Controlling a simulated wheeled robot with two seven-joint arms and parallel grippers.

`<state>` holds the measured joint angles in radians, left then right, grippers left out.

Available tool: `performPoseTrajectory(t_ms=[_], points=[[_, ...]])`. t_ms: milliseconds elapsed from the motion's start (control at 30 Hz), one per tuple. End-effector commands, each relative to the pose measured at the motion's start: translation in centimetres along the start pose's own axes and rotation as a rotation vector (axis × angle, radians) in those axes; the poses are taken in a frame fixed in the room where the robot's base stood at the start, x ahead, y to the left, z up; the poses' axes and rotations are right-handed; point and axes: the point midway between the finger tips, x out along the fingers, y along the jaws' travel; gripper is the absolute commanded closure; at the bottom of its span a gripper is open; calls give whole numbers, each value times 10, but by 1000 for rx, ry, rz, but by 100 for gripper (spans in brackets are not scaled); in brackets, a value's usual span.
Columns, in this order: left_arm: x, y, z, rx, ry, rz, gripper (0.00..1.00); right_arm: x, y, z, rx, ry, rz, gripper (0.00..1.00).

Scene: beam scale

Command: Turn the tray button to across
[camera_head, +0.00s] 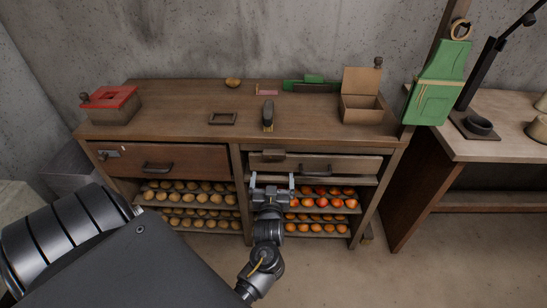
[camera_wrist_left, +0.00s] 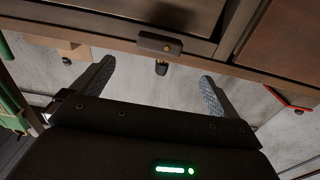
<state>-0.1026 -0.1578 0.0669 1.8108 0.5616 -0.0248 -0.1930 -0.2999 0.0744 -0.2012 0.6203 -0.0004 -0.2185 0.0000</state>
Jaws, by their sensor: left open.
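The tray button is a small dark wooden block (camera_head: 273,155) at the upper front of the cabinet's right half, above the shelf trays. In the left wrist view the block (camera_wrist_left: 151,42) has a brass-coloured screw in it, and its long side lies along the front rail. My left gripper (camera_head: 272,181) is open and empty, just below and in front of the block. In the wrist view the two fingers (camera_wrist_left: 157,72) stand apart, on either side of the block's line, and do not visibly touch it. My right gripper is out of view.
The cabinet top (camera_head: 190,110) holds a red-lidded box (camera_head: 112,104), a dark brush-like object (camera_head: 268,115) and an open wooden box (camera_head: 361,104). A handled drawer (camera_head: 195,160) is at left. Trays of potatoes (camera_head: 187,198) and red-orange fruit (camera_head: 322,203) sit below. A table (camera_head: 500,145) stands at right.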

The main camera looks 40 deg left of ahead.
Motion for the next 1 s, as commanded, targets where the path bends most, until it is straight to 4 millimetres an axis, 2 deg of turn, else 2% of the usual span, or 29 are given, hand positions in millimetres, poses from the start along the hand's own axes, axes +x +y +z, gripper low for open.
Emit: performPoseTrajectory(t_ms=[167, 400, 600, 767, 1000], points=[[25, 0, -2, 1, 1, 0, 1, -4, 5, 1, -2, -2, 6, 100], [70, 1, -1, 1, 1, 1, 1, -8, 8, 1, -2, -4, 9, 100], [96, 1, 0, 1, -1, 2, 1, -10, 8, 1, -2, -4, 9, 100], [104, 1, 1, 2, -2, 3, 1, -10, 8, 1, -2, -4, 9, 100], [105, 1, 1, 1, -1, 3, 1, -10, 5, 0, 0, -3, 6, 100]])
